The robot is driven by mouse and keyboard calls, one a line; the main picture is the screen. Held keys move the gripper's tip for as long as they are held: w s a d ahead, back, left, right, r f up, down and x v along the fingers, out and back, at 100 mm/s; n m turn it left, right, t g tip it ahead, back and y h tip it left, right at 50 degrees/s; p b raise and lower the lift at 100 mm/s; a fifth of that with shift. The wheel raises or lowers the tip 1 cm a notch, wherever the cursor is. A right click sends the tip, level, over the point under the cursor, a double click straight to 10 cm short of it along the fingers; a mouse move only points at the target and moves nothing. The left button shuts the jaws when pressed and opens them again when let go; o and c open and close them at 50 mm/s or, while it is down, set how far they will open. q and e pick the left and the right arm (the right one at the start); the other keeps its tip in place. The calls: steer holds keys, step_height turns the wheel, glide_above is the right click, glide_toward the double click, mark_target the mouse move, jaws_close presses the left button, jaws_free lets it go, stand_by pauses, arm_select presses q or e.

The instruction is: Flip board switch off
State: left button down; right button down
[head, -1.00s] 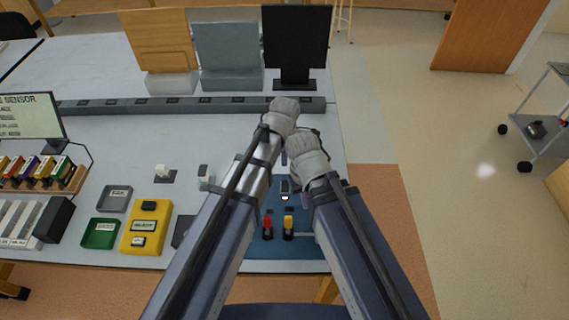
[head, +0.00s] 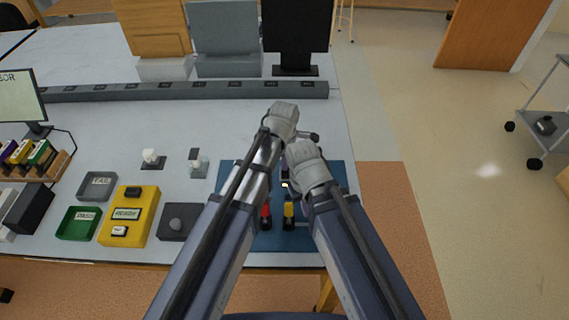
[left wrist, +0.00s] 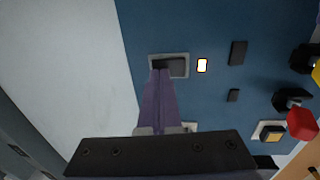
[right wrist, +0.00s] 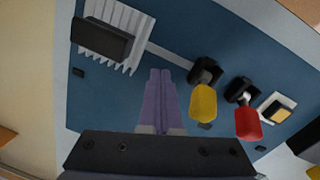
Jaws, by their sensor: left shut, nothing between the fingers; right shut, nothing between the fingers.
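The blue board (head: 240,175) lies at the table's front right edge, largely covered by my arms in the head view. In the left wrist view, a dark rocker switch (left wrist: 176,67) in a grey frame sits on the board, beside a small lit indicator (left wrist: 202,65). My left gripper (left wrist: 160,72) is shut and empty, its purple fingertips over the lower left part of the switch frame; contact cannot be told. My right gripper (right wrist: 160,72) is shut and empty over the board, left of the yellow-capped part (right wrist: 203,102) and red-capped part (right wrist: 248,122).
A white finned block (right wrist: 125,30) is on the board near my right gripper. Left of the board are a yellow box (head: 146,197), green tray (head: 79,223) and grey tray (head: 97,185). A long grey bar (head: 190,91) and a black screen (head: 297,30) stand behind.

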arm_select(q)
steer(key=shift+f, duration=0.25)
arm_select(e)
steer(key=shift+f, duration=0.2)
arm_select(q)
steer(key=shift+w+f+b, duration=0.1)
steer(key=shift+f+b, duration=0.2)
steer(key=shift+b, duration=0.05)
arm_select(e)
steer(key=shift+f, duration=0.35)
arm_select(q)
steer(key=shift+r, duration=0.2)
arm_select(e)
steer(key=shift+s+r, duration=0.1)
steer(key=shift+r, duration=0.15)
arm_select(q)
steer(key=shift+s, duration=0.2)
steer(key=shift+s+p, duration=0.3)
steer(key=shift+s, duration=0.2)
steer(key=shift+s+r, duration=0.1)
steer(key=shift+s, duration=0.1)
arm_select(e)
steer(key=shift+r, duration=0.1)
arm_select(q)
steer(key=shift+r, duration=0.1)
